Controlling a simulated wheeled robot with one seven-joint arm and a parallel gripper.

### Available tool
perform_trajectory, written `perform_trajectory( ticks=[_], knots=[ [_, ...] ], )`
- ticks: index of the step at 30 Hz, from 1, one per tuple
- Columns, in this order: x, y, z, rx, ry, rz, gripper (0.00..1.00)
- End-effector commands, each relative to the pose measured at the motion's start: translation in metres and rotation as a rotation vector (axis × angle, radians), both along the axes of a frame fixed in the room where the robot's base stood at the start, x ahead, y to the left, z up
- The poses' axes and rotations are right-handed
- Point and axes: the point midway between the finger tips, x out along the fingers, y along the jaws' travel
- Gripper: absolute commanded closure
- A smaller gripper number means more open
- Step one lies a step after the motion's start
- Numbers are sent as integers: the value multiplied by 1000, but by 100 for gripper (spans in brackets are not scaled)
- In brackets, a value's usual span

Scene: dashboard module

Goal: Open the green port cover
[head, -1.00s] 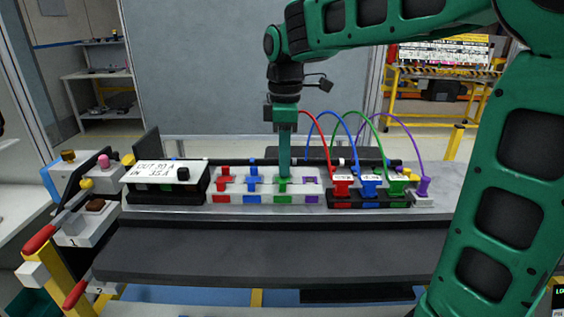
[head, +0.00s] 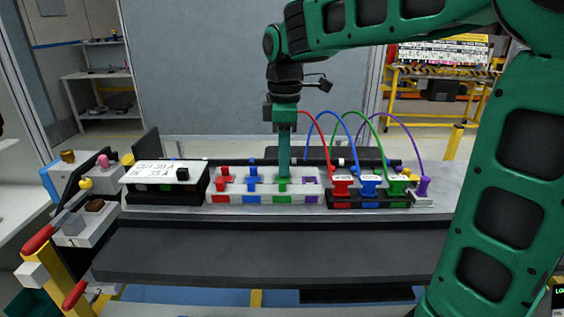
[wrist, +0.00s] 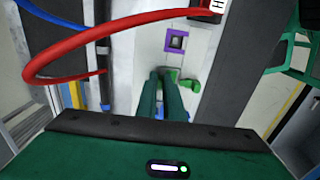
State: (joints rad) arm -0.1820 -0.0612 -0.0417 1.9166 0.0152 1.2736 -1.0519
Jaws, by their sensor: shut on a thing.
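The green port cover (head: 284,182) is on the white port strip (head: 298,199), between the blue port cover (head: 253,180) and the purple port (head: 312,182). My gripper (head: 284,172) points straight down onto it, with its fingertips at the cover. In the wrist view the two green fingers (wrist: 166,76) are close together at the green cover (wrist: 189,86), shut on it. The fingers hide part of the cover, so I cannot tell how far it is raised.
Left of it on the strip is the red port cover (head: 223,180). A labelled box (head: 164,173) stands left. The dark front ledge (head: 260,251) is clear.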

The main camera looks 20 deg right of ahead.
Motion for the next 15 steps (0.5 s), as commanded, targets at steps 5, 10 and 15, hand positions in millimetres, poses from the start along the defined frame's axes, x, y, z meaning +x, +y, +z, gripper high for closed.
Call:
perform_trajectory(
  ticks=[5,10,15],
  knots=[
    [0,0,1,1,-1,0,100],
    [7,-2,1,1,-1,-1,100],
    [28,-11,1,0,-2,0,100]
  ],
)
